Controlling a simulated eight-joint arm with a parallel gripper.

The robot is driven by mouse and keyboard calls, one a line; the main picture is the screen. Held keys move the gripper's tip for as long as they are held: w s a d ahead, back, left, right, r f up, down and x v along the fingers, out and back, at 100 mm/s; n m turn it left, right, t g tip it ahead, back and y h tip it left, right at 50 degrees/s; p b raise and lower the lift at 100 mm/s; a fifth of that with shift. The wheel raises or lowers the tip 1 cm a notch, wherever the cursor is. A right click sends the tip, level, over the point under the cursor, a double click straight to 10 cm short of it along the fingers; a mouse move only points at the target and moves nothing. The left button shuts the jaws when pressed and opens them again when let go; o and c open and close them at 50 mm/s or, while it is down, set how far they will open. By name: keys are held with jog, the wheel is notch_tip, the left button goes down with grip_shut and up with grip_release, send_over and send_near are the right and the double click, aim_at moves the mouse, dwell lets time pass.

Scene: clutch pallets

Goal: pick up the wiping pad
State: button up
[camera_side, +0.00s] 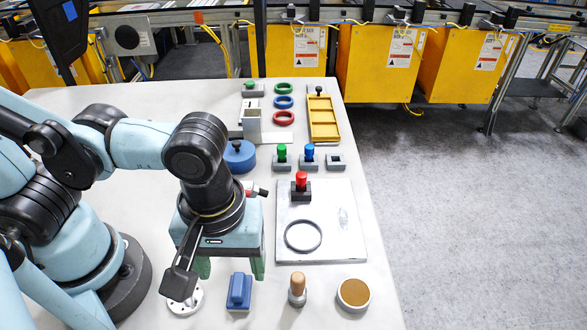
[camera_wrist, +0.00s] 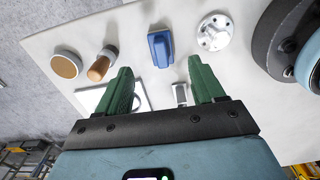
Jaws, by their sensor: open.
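The wiping pad, which I take to be the blue block with a raised grip (camera_side: 239,291), sits on the white table near its front edge. In the wrist view the pad (camera_wrist: 160,49) is beyond and between my two green fingertips, untouched. My gripper (camera_side: 231,268) points down just behind the pad in the side view, with its fingers spread apart. In the wrist view my gripper (camera_wrist: 159,70) is open, with nothing between its fingers. How high the fingertips are above the table is hard to tell.
A wooden-handled tool (camera_side: 297,289) and a round brown-topped dish (camera_side: 353,294) stand right of the pad. A white flanged disc (camera_wrist: 214,32) is on its other side. A grey plate (camera_side: 345,240) with a black ring (camera_side: 303,251) lies behind. The table (camera_side: 265,316) is bare between these.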

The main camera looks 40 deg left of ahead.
aim_at(238, 282)
jog(key=shift+f, duration=1.5)
jog(key=shift+w+a+f, duration=0.2)
jog(key=shift+f, duration=0.65)
jog(key=shift+w+a+f, duration=0.15)
jog(key=shift+a+f, duration=0.05)
jog(key=shift+f, duration=1.55)
jog(key=c, duration=1.1)
